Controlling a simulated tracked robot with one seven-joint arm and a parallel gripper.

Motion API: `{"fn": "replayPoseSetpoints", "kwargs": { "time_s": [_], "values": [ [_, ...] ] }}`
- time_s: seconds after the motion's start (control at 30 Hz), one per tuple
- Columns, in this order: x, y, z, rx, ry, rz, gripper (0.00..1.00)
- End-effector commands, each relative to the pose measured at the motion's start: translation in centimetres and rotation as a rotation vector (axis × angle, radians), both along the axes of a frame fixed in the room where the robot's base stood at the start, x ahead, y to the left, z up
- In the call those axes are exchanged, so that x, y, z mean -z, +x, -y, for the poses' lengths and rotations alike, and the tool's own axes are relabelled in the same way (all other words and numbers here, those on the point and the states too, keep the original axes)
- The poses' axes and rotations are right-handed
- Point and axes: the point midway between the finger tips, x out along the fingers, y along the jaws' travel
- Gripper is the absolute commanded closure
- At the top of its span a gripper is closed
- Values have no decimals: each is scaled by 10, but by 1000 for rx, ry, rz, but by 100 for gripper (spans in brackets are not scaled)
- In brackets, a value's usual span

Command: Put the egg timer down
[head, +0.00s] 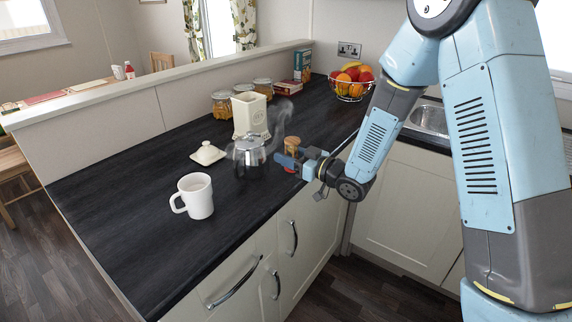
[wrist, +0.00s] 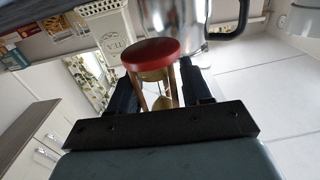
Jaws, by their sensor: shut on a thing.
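The egg timer is a small hourglass with wooden posts and a red end cap. In the head view the egg timer (head: 291,145) is between the fingers of my gripper (head: 290,159), near the front edge of the dark worktop (head: 130,205). In the wrist view the red cap of the egg timer (wrist: 150,52) shows large, with the posts and glass between the two black fingers of my gripper (wrist: 160,90). My gripper is shut on it. The timer looks roughly upright; I cannot tell whether its base touches the worktop.
A steaming coffee pot (head: 248,160) stands just left of the timer. A fruit bowl (head: 352,85) is at the back. The front-left worktop is clear.

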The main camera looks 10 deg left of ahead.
Motion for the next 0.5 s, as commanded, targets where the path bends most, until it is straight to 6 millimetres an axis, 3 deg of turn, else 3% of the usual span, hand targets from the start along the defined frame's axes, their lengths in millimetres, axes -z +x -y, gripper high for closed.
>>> {"fn": "replayPoseSetpoints", "kwargs": {
  "time_s": [0.23,0.5],
  "values": [
    [10,4,-4,2,0,-1,84],
    [38,4,-3,4,0,-1,84]
  ]
}}
